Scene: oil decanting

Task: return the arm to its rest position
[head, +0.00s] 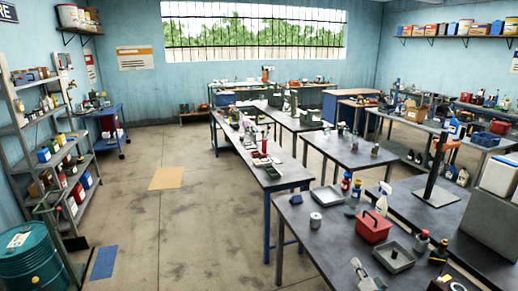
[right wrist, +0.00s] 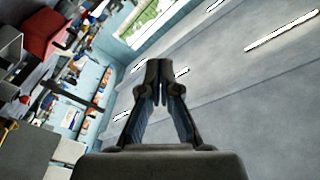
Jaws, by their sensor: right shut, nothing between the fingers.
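My right gripper (head: 439,247) is a small dark shape near the bottom right in the head view, in front of the near bench (head: 318,240) surface. In the right wrist view its two black fingers (right wrist: 160,88) are together, with nothing between them, and point up toward the grey ceiling (right wrist: 240,80). It appears clear of any object. Most of the right arm is out of view. My left gripper shows in neither view.
A red box (head: 373,227) and a grey tray (head: 396,265) stand left of my right gripper. Floor space (head: 190,230) lies clear at left.

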